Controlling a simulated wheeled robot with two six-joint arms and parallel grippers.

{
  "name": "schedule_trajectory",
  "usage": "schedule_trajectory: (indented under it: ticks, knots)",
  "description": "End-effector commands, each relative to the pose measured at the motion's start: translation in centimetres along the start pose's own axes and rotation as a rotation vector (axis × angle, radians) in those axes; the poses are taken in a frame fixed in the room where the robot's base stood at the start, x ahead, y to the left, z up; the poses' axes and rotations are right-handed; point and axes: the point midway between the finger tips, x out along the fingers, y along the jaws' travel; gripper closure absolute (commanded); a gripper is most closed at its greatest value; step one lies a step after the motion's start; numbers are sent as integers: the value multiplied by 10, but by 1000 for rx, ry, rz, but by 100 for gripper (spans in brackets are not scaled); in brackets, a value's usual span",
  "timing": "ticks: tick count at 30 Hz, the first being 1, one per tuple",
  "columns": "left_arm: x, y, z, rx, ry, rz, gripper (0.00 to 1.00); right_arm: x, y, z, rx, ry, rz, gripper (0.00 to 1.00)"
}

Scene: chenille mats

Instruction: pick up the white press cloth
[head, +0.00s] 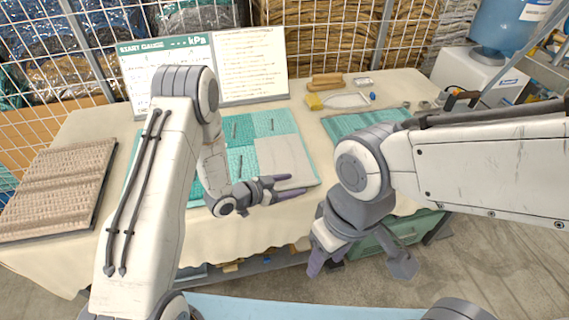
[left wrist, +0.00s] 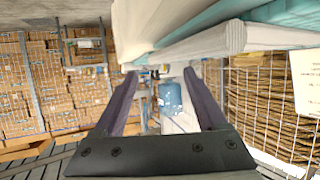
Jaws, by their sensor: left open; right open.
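A pale, off-white square (head: 283,158), which looks like the white press cloth, lies flat on the near right part of the teal mat (head: 268,122) in the head view. I cannot tell whether it is separate from the mat. My left gripper (head: 297,185) is open and empty beside its near edge; I cannot tell its height. In the left wrist view the open jaws (left wrist: 160,78) have nothing between them, and a ridged white edge (left wrist: 200,43) runs just above them. My right gripper (head: 358,268) is open and empty, in front of the table's near edge.
A brown ribbed mat (head: 60,185) lies at the left. A pressure chart board (head: 250,65) stands at the back.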

Motion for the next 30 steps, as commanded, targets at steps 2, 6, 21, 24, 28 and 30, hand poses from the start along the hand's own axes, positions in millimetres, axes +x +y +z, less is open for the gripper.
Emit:
schedule_trajectory:
  ticks: [2, 6, 21, 24, 28, 30]
  knots:
    - [7, 0, -1, 0, -1, 2, 26, -4, 0, 0, 0, 0, 0, 50]
    - [28, 1, -3, 1, -1, 3, 26, -14, -1, -1, 0, 0, 0, 50]
    - [52, 0, 0, -1, -2, -1, 45, -16, -1, -1, 0, 0, 0, 50]
    - [52, 0, 0, -1, -2, -1, 84, -16, -1, -1, 0, 0, 0, 50]
    - [52, 0, 0, -1, -2, -1, 100, -16, -1, -1, 0, 0, 0, 50]
    - [52, 0, 0, -1, -2, -1, 100, -16, -1, -1, 0, 0, 0, 50]
